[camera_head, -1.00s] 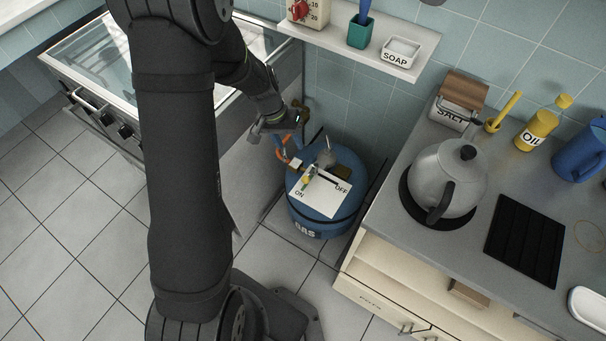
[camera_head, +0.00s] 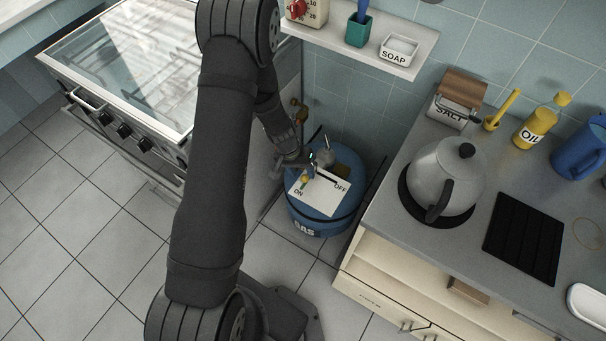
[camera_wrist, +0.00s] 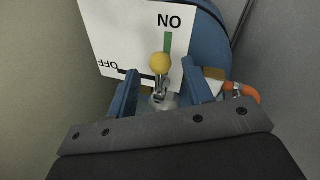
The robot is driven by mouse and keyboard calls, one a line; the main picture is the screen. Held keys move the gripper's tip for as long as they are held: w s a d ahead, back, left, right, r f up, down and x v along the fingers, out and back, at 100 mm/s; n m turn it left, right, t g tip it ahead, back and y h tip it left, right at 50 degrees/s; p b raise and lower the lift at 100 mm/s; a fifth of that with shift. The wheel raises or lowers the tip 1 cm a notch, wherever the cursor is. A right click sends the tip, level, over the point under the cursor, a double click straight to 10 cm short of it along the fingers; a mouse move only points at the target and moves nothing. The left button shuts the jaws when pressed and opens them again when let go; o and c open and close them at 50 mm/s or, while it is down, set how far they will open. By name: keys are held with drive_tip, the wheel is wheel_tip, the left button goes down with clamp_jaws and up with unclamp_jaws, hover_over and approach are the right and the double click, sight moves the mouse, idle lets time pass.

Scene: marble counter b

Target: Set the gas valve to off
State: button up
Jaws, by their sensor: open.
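The blue gas tank (camera_head: 346,214) stands on the floor between stove and counter. A white plate (camera_head: 318,200) marked ON and OFF lies on its top; it also shows in the wrist view (camera_wrist: 105,35). The valve lever has a yellow knob (camera_wrist: 160,63) and a metal stem. In the wrist view the lever points along the green stripe to ON, away from the dark OFF stripe. My gripper (camera_wrist: 159,67) is open, with one blue finger on each side of the lever. Gaps show beside the knob; contact lower down I cannot tell. In the head view my gripper (camera_head: 298,166) is over the tank.
An orange hose (camera_wrist: 243,91) runs close to the right finger. The stove (camera_head: 125,80) stands left of the tank and the counter (camera_head: 400,245) with a kettle (camera_head: 447,180) right of it. A wall shelf (camera_head: 415,62) hangs above.

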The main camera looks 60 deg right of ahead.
drive_tip(key=shift+x, duration=1.05)
clamp_jaws()
